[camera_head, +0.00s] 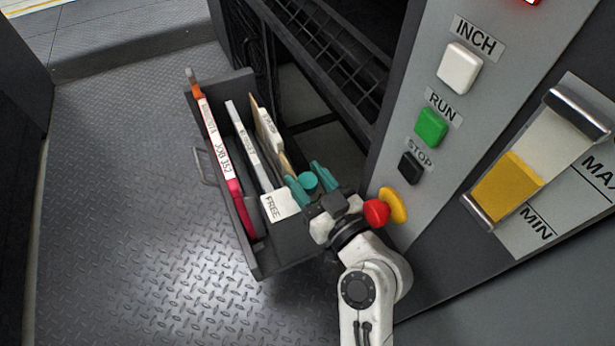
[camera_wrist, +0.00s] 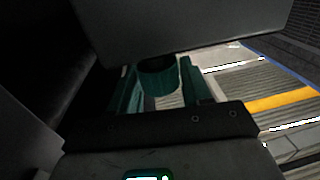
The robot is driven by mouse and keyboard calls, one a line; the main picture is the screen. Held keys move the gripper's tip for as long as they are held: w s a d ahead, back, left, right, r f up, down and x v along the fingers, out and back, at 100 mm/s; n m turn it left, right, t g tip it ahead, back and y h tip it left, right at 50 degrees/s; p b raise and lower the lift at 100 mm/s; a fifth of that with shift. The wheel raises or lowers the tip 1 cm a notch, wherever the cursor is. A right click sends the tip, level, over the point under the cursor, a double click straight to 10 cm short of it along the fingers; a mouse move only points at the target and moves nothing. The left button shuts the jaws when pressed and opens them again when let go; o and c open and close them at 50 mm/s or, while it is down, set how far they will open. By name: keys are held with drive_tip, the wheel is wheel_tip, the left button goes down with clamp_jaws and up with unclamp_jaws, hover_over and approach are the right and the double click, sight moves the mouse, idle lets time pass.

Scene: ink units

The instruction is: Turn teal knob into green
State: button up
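A round teal knob (camera_head: 308,182) shows in the head view at the inner right side of the open file drawer. It also shows in the wrist view (camera_wrist: 157,78) as a short teal cylinder below a dark grey slab. My gripper (camera_head: 304,174) has teal fingers, one on each side of the knob. In the wrist view my gripper (camera_wrist: 160,84) looks open, with the fingers spread around the knob; contact cannot be made out. No green zone or pointer mark by the knob is visible.
The drawer (camera_head: 263,262) holds upright folders, including a red-edged one (camera_head: 222,150) and a FREE card (camera_head: 279,205). A red mushroom button (camera_head: 376,212) sits close right of my gripper. The panel carries a green RUN button (camera_head: 431,127) and a yellow slider (camera_head: 507,188). Floor at left is clear.

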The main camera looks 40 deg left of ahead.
drive_tip(key=shift+o, duration=1.3)
drive_tip(key=shift+r, duration=0.1)
drive_tip(key=shift+s+a+m+t+h+p, duration=0.15)
drive_tip(key=shift+m+t+h+p, duration=0.2)
drive_tip(key=shift+t, duration=0.25)
drive_tip(key=m+t+p, duration=0.1)
drive_tip(key=t+p, duration=0.1)
drive_tip(key=p, duration=0.1)
drive_tip(key=shift+w+r+m+h, duration=0.2)
drive_tip(key=shift+r+m+h, duration=0.05)
drive_tip(key=shift+m+h, duration=0.1)
drive_tip(key=shift+t+p, duration=0.5)
drive_tip(key=shift+p, duration=0.6)
drive_tip(key=m+p, duration=0.1)
drive_tip(key=p, duration=0.3)
drive_tip(key=shift+a+r+t+h, duration=0.1)
drive_tip(key=shift+a+t+h, duration=0.1)
drive_tip(key=shift+t+h, duration=0.2)
drive_tip(key=m+t+h+p, duration=0.2)
drive_tip(key=p, duration=0.7)
drive_tip(key=shift+s+d+t+p, duration=0.1)
drive_tip(key=shift+d+t+p, duration=0.05)
drive_tip(key=shift+t+p, duration=0.2)
